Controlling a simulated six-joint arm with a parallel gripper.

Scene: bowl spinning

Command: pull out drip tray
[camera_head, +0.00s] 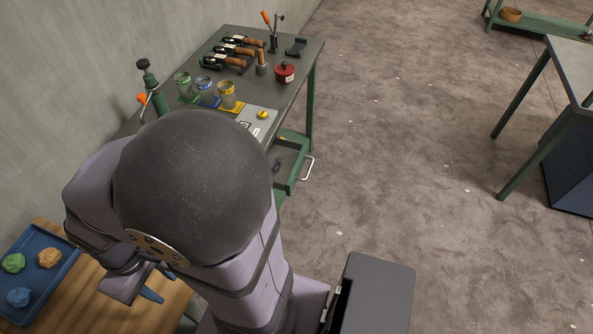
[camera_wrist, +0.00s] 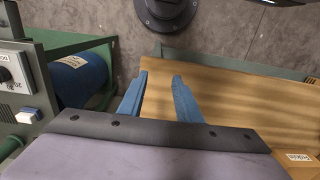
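No part in view is clearly marked as the drip tray. A green tray-like drawer (camera_head: 285,183) with a pale handle (camera_head: 308,168) sits under the workbench at its right end in the head view, its inside partly showing. I cannot tell if it is the drip tray. My gripper (camera_wrist: 160,78) has two blue fingers, apart and empty, over a wooden tabletop (camera_wrist: 235,95) in the wrist view. In the head view its blue fingers show at the lower left, well away from the drawer. My arm hides much of the area around it.
A blue tray (camera_head: 58,278) with several clay lumps lies on the wooden table at the lower left. The workbench (camera_head: 300,72) holds cups, tools and a red pot (camera_head: 284,73). A green frame with a blue cylinder (camera_wrist: 78,78) is left of my gripper.

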